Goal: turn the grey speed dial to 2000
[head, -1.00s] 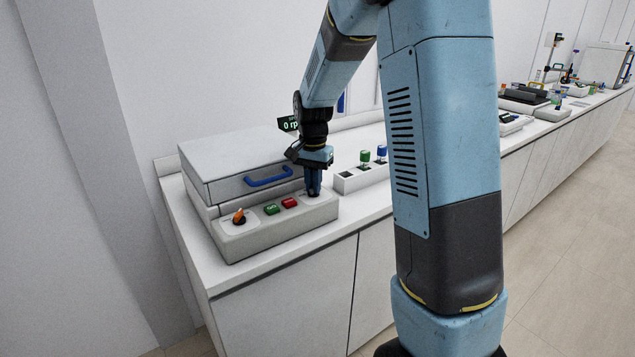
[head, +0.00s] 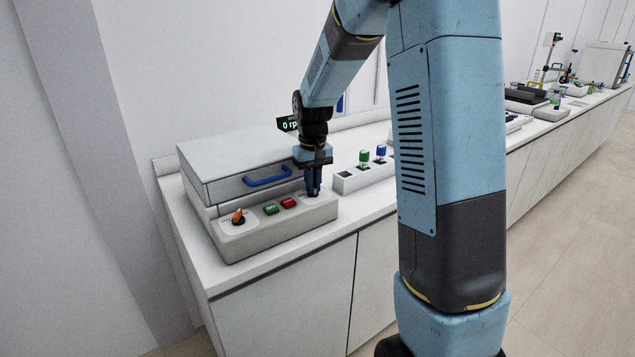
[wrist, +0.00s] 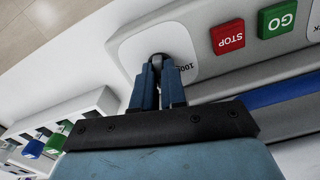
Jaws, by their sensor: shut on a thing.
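The grey speed dial (wrist: 158,62) shows in the wrist view between the fingertips, on a white round-cornered plate (wrist: 135,45) with part of a printed number beside it. My gripper (wrist: 160,75) is shut on the dial. In the head view my gripper (head: 313,192) points straight down at the right end of the machine's front panel, and it hides the dial there. The machine (head: 250,240) is a white-grey box with a lid and a blue handle (head: 268,177). A dark display (head: 289,124) behind my wrist reads 0 rp, the rest being hidden.
A red STOP button (wrist: 228,37) and a green GO button (wrist: 277,19) sit beside the dial. An orange-marked knob (head: 238,217) is at the panel's left end. A white rack (head: 350,182) with green- and blue-capped items stands close to the right of the machine.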

